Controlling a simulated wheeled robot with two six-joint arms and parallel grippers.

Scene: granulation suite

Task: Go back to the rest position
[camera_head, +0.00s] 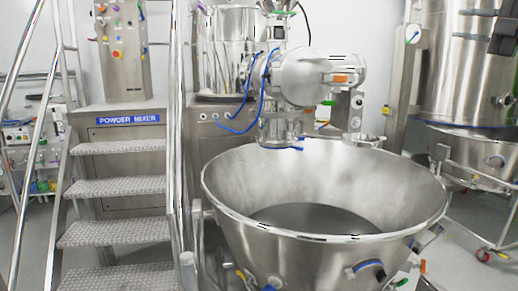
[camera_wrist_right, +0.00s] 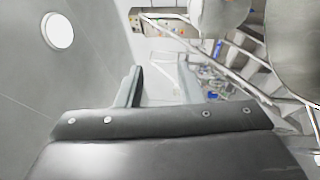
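My right gripper (camera_head: 465,25) is at the top right edge of the camera_head view, dark, with its fingers pointing left and apart. It is in front of the tall steel vessel in the picture. In the right wrist view the gripper (camera_wrist_right: 160,82) shows two separated fingers with nothing between them. My left gripper is not in view.
A wide steel bowl (camera_head: 230,205) stands in the middle under a discharge pipe. Metal steps (camera_head: 120,195) with rails lead to the powder mixer on the left. A large steel vessel (camera_head: 450,85) on a wheeled frame stands at right. Grey floor shows between them.

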